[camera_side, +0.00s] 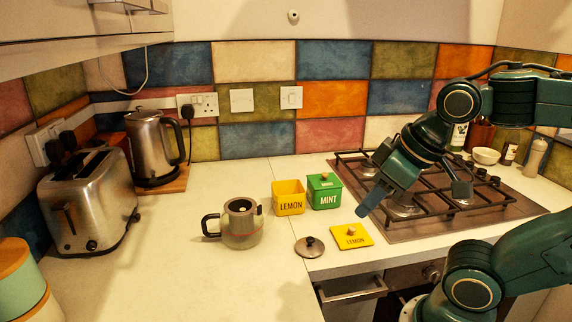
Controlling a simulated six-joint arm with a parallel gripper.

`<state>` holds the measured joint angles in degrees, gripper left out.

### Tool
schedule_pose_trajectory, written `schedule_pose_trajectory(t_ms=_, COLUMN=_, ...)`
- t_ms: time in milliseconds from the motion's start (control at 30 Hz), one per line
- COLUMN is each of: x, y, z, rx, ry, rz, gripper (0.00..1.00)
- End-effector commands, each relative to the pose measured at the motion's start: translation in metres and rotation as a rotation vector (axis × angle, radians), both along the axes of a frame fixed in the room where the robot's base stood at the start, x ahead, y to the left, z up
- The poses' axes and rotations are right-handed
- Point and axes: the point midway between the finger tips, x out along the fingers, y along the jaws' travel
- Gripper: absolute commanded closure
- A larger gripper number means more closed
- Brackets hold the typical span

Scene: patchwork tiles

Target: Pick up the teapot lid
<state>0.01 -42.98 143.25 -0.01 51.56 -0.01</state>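The teapot lid (310,246) is a small round metal lid with a dark knob. It lies flat on the white counter, right of the teapot and apart from it. The metal teapot (243,226) stands upright with its top open and its dark handle to the left. My gripper (412,203) is above the front left of the hob, to the right of the lid and higher than it. Its two fingers are spread apart with nothing visible between them.
A yellow LEMON tin (289,199) stands open behind the lid. Its yellow lid (351,236) lies just right of the teapot lid. A closed green MINT tin (324,192) stands beside it. The hob (450,207) has raised grates. A toaster (90,200) and kettle (152,147) stand left.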

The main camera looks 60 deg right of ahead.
Motion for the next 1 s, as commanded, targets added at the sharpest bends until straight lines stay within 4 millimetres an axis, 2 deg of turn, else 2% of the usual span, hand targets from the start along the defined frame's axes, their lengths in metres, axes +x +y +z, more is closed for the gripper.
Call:
schedule_pose_trajectory(t_ms=467, x=0.0001, y=0.0000, z=0.0000, rx=0.000, ry=0.000, rz=0.000, gripper=0.65)
schedule_pose_trajectory(t_ms=500, x=0.0001, y=0.0000, z=0.0000, rx=0.000, ry=0.000, rz=0.000, gripper=0.63)
schedule_pose_trajectory(t_ms=567, x=0.0001, y=0.0000, z=0.0000, rx=0.000, ry=0.000, rz=0.000, gripper=0.51)
schedule_pose_trajectory(t_ms=733, x=0.0001, y=0.0000, z=0.0000, rx=0.000, ry=0.000, rz=0.000, gripper=0.17)
schedule_pose_trajectory(t_ms=1000, x=0.0001, y=0.0000, z=0.0000, rx=0.000, ry=0.000, rz=0.001, gripper=0.17)
